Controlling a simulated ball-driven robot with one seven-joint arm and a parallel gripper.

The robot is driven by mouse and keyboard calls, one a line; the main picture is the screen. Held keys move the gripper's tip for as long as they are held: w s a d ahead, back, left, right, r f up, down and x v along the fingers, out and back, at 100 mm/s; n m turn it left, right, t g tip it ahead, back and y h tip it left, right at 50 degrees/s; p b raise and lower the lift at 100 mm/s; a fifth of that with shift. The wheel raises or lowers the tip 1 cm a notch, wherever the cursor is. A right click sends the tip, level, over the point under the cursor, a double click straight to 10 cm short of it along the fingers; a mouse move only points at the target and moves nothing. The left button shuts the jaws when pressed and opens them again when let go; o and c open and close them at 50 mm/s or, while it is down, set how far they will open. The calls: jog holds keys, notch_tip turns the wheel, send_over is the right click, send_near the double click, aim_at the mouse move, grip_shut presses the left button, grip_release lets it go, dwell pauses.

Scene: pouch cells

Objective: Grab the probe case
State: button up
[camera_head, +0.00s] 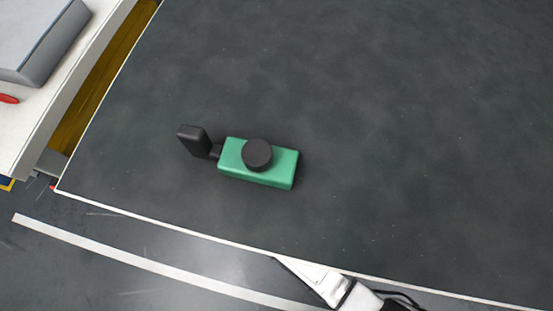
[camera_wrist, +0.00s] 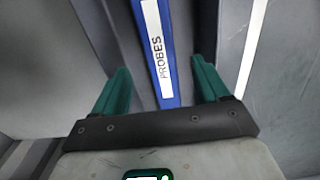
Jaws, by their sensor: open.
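A blue case (camera_wrist: 169,45) with a white label reading PROBES shows in the wrist view as a narrow upright band running from the top edge to the middle of the picture. My gripper (camera_wrist: 160,66) has two teal fingers spread apart, one on each side of the blue band, with clear gaps on both sides. Neither finger touches it, and I cannot tell how far beyond the fingertips it lies. The case's far end runs out of view. I do not see the case or my gripper's fingers in the head view.
Grey surfaces flank the blue case on both sides in the wrist view. In the head view, a green device (camera_head: 270,174) with a black knob and black paddle lies on a dark tabletop (camera_head: 400,120), otherwise clear. A grey box (camera_head: 40,40) stands on a white surface at upper left.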

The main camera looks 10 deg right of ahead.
jog(key=f+b, duration=0.1)
jog(key=f, duration=0.1)
jog(key=f+b, duration=0.2)
jog(key=f, duration=0.1)
jog(key=shift+a+f, duration=0.2)
jog(key=shift+f, duration=0.15)
jog(key=shift+c, duration=0.4)
jog(key=c, duration=1.1)
jog(key=shift+r, duration=0.1)
jog(key=shift+c, duration=0.2)
